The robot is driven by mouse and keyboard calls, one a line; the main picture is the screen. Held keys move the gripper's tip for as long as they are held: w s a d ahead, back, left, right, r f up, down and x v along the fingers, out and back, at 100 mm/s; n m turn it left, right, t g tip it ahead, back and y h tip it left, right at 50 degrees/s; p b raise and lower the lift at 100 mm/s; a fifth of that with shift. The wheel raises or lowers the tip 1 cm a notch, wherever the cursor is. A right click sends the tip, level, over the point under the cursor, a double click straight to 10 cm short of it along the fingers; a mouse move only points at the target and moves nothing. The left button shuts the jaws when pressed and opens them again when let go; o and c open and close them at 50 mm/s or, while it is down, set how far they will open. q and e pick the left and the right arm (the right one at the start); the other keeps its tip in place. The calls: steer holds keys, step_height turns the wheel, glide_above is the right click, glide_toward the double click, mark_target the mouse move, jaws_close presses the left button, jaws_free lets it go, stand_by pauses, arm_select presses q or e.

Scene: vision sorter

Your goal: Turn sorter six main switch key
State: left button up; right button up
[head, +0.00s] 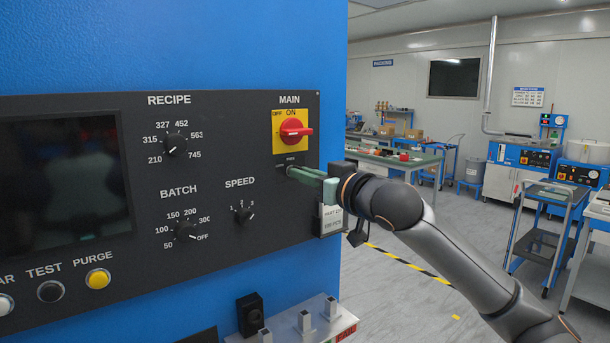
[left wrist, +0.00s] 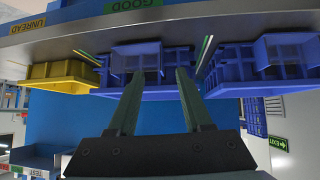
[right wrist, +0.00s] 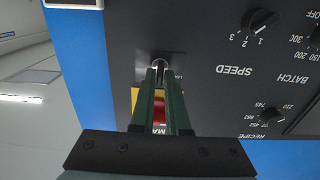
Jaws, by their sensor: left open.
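The dark sorter panel (head: 225,270) carries a red main switch handle (head: 296,131) on a yellow plate, lying roughly horizontal. Below it is a small key switch with tiny lettering, its centre mostly hidden by my right gripper (head: 290,172). In the right wrist view the key switch (right wrist: 160,62) sits at the tips of my right gripper (right wrist: 160,70). The fingers are close together with a small metal key between the tips. How far the key is turned cannot be told. My left gripper (left wrist: 156,75) is open and empty, near blue bins; it is not in the head view.
Recipe (head: 175,144), batch (head: 185,230) and speed (head: 243,214) knobs sit left of the key switch. A label holder (head: 331,220) is close under my right gripper. The left wrist view shows blue bins (left wrist: 225,84) and a yellow bin (left wrist: 62,72) under a shelf edge.

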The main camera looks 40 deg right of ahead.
jaws_close()
steer(key=shift+n, duration=0.3)
steer(key=shift+a+f+n+b, duration=0.1)
steer(key=shift+n+b, duration=0.7)
steer(key=shift+n, duration=3.5)
steer(key=shift+f+n+b, duration=0.1)
steer(key=shift+n+b, duration=0.7)
steer(key=shift+n, duration=3.5)
